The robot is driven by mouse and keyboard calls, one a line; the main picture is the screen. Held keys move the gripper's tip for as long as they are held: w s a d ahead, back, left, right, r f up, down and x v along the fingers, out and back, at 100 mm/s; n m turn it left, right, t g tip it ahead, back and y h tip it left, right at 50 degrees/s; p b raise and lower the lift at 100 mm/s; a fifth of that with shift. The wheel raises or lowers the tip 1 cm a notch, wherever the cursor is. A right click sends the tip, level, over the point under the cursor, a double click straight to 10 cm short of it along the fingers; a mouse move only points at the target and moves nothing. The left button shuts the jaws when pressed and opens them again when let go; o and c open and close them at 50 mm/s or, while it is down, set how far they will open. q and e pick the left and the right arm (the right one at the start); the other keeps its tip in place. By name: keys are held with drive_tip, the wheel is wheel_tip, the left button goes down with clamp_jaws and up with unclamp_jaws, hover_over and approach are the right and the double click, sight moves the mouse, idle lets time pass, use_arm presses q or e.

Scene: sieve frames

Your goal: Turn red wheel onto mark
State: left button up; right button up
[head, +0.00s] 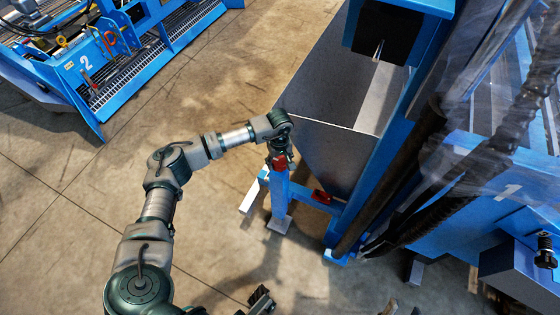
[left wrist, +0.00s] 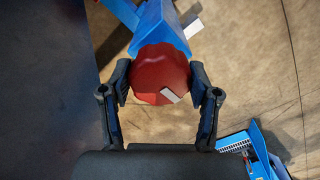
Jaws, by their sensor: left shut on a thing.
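The red wheel (left wrist: 157,72) sits at the end of a blue post (left wrist: 161,25) in the left wrist view. A white stripe (left wrist: 170,95) lies at the lower right of its face. My left gripper (left wrist: 160,84) has a finger on each side of the wheel and is shut on it. In the head view the wheel (head: 279,162) shows small on top of the blue post (head: 280,193), partly hidden under my left gripper (head: 281,155). Dark fingers of my right gripper (head: 326,304) show apart at the bottom edge, with nothing between them. I cannot make out a separate target mark.
A second red part (head: 321,197) sits on the blue frame right of the post. A grey metal bin (head: 325,150) stands behind it. Dark hoses (head: 440,200) and blue machinery fill the right side. Another blue machine (head: 110,80) stands upper left. Concrete floor (head: 70,200) is clear at left.

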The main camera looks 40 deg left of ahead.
sight(279, 160)
use_arm(q)
drive_tip(key=shift+w+r, duration=0.1)
idle(0.4)
drive_tip(key=o, duration=1.1)
drive_tip(key=shift+a, duration=0.1)
drive_tip(key=shift+o, duration=0.2)
wheel_tip(279, 160, up, 12)
drive_tip(key=shift+f, duration=0.2)
